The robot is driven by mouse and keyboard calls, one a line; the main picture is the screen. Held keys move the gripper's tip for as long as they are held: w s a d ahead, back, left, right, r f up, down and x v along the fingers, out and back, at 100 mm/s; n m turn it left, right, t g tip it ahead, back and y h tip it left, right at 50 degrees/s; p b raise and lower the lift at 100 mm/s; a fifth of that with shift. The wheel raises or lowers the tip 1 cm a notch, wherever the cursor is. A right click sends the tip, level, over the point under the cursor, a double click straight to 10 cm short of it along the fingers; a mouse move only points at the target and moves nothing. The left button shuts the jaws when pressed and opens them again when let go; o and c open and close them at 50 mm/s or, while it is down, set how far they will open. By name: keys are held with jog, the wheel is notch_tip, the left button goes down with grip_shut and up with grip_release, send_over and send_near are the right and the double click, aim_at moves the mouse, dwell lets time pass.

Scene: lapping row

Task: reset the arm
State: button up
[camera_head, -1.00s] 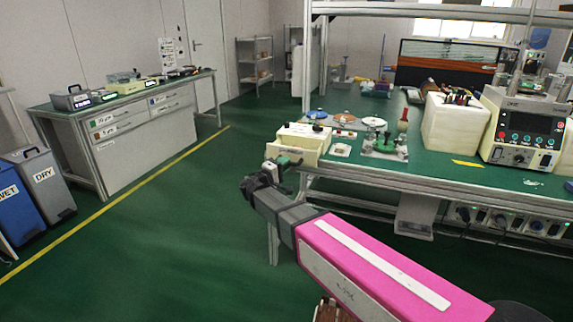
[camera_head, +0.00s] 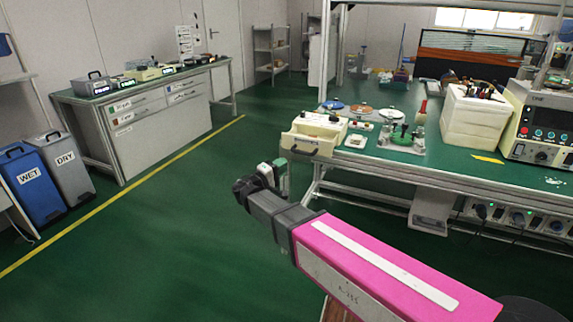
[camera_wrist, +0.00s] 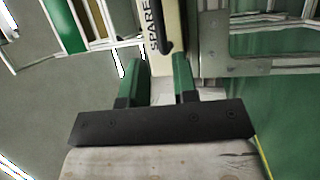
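My gripper (camera_head: 279,170) is at the end of my pink and grey arm, over the floor just in front of the bench's left corner. In the wrist view, its two green fingers (camera_wrist: 162,82) stand apart with a visible gap, and I see nothing held between them. Beyond them is a cream drawer front with a dark handle and the label SPARE (camera_wrist: 153,25). In the head view, the small cream drawer unit (camera_head: 313,140) stands on the bench corner, just above and right of the gripper, and its drawer looks pulled out. The arm reaches forward and left.
The green-topped bench (camera_head: 365,166) on the right carries discs, a white block (camera_head: 472,122) and a control machine (camera_head: 540,125). A cabinet bench (camera_head: 150,135) stands at left, with a blue WET bin (camera_head: 35,185) and grey DRY bin (camera_head: 68,170). The floor between is clear.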

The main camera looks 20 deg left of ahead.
jog(key=w+d+f+m+g, duration=0.2)
jog(key=d+f+g, duration=0.2)
jog(key=d, duration=0.6)
jog(key=w+d+f+m+g, duration=0.1)
jog(key=d+f+g, duration=0.25)
jog(key=d, duration=0.65)
jog(key=w+d+f+m+g, duration=0.2)
jog(key=d+f+g, duration=0.2)
jog(key=d, duration=0.5)
jog(key=s+d+f+m+g+y, duration=0.3)
jog(key=s+d+f+y, duration=0.1)
jog(key=d, duration=0.6)
jog(key=s+d+f+m+g+y, duration=0.3)
jog(key=s+d+f+y, duration=0.1)
jog(key=d, duration=0.7)
jog(key=shift+s+d+m+y, duration=0.2)
jog(key=shift+s+m+y, duration=0.25)
jog(key=shift+s, duration=0.55)
jog(key=shift+a, duration=0.1)
